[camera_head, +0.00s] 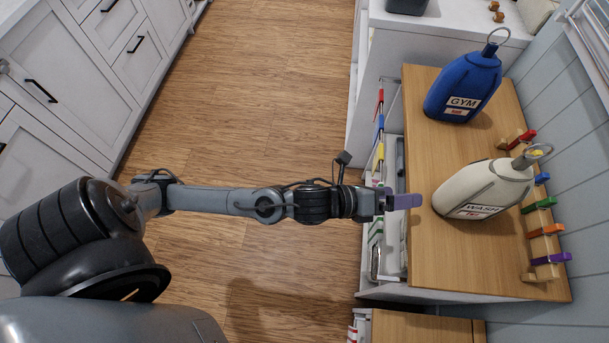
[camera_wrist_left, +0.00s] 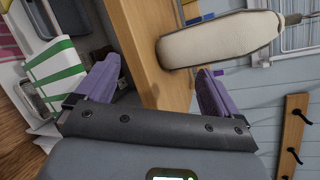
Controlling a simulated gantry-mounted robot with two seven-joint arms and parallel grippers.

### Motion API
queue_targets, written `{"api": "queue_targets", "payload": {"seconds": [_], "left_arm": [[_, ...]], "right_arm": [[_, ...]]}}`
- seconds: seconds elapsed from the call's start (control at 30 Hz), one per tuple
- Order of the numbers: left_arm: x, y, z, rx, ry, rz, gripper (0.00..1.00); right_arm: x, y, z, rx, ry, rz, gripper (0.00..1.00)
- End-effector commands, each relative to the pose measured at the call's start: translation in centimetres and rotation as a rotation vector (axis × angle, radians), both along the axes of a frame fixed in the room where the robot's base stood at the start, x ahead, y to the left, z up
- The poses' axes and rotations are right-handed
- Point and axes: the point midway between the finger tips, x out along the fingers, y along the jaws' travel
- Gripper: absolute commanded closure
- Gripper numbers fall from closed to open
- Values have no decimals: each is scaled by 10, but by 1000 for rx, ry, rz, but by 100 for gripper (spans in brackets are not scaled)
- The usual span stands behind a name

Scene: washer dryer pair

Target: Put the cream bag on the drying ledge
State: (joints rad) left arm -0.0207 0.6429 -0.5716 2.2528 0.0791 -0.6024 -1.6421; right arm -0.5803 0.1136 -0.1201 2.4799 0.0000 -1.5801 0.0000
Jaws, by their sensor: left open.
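The cream bag (camera_head: 485,188), labelled WASH, stands on a wooden top (camera_head: 437,265) near the wall. A metal ring shows at its upper end. In the left wrist view the cream bag (camera_wrist_left: 215,40) lies beyond and between the fingertips, apart from them. My left gripper (camera_head: 405,201) reaches in from the left over the front edge of the wooden top, just short of the bag. Its purple fingers are spread and empty in the left wrist view (camera_wrist_left: 155,88). I cannot tell which surface is the drying ledge. My right gripper is not in view.
A blue GYM bag (camera_head: 463,88) stands farther back on the same top. A peg rail with coloured clips (camera_head: 540,205) runs along the wall side. An open compartment with striped items (camera_wrist_left: 55,70) lies below the front edge. The wooden floor (camera_head: 255,80) is clear.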

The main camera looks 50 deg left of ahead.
Motion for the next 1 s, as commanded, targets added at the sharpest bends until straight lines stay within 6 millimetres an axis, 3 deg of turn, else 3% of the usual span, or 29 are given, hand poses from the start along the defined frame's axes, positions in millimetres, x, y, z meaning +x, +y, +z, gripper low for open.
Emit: {"api": "queue_targets", "payload": {"seconds": [0.17, 0.3, 0.5, 0.7, 1.0], "left_arm": [[-33, 28, -41, -476, 463, 386, 5], [-74, 57, -76, -821, 761, 767, 5], [-143, 92, -114, -1193, 1003, 1321, 5], [-186, 109, -128, -1362, 1059, 1654, 5], [-196, 113, -131, -1400, 1061, 1736, 5]], "right_arm": [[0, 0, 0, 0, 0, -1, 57], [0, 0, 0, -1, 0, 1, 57], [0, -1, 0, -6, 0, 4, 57], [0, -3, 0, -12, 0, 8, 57], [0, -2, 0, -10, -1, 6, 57]]}}
